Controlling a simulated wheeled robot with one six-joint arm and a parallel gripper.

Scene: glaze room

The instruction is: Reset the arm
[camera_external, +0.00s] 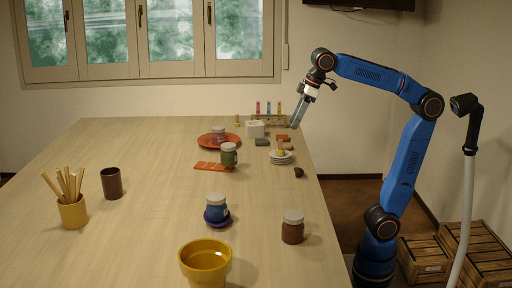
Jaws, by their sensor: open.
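My blue arm stands at the right side of the table, raised and bent over its right edge. My gripper (298,116) points down above the far right part of the table, near the rack of coloured tubes. It is open and I see nothing held in it. The fingers are small in this view, and the gap between them is hard to make out.
On the table (130,240) are a yellow pot (205,266), a brown jar (292,228), a blue jar (216,208), a green jar (229,155), an orange plate (207,143) and stacked white dishes (281,159). Wooden crates (424,258) stand on the floor at right.

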